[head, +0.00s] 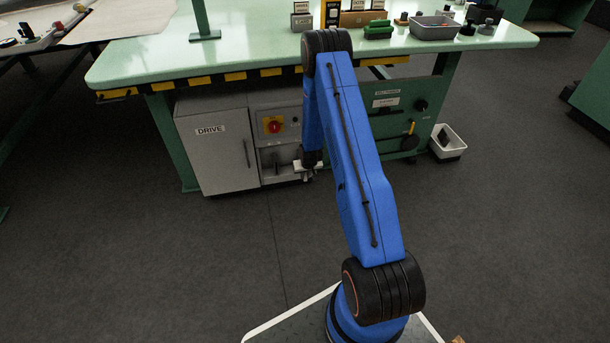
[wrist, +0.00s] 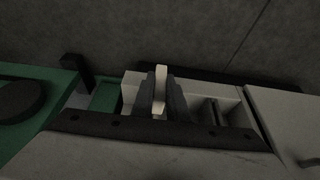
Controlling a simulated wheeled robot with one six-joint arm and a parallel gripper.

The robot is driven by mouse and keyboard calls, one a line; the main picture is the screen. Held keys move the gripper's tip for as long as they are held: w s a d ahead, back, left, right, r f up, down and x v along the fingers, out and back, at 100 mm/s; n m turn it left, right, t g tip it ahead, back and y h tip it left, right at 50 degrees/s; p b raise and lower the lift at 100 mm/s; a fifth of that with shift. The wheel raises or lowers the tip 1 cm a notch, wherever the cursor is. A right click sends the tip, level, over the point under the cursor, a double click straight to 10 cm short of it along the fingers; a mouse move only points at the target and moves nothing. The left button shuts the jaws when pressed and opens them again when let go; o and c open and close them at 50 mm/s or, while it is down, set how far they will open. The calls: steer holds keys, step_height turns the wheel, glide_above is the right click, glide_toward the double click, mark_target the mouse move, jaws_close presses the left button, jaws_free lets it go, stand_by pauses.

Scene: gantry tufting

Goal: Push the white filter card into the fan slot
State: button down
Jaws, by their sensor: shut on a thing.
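The white filter card (wrist: 160,88) stands between the two dark fingers of my gripper (wrist: 161,98) in the wrist view. The fingers are shut on it, and only its narrow edge shows. In the head view my gripper (head: 308,165) is low at the front of the grey unit, near its right side. A small pale patch there may be the card or part of the gripper; I cannot tell which. Dark recesses show low in the grey unit (head: 283,123), below its red knob. The fan slot cannot be told apart clearly, and whether the card touches it is hidden.
The grey DRIVE cabinet (head: 212,150) stands left of the gripper. A green panel (head: 390,120) with black knobs is to the right, with a white bin (head: 447,143) on the floor beyond it. The green bench top (head: 250,50) overhangs these. The floor in front is clear.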

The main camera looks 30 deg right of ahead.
steer(key=shift+s+a, duration=0.2)
steer(key=shift+s, duration=0.55)
steer(key=shift+s+a, duration=0.2)
steer(key=shift+s, duration=0.5)
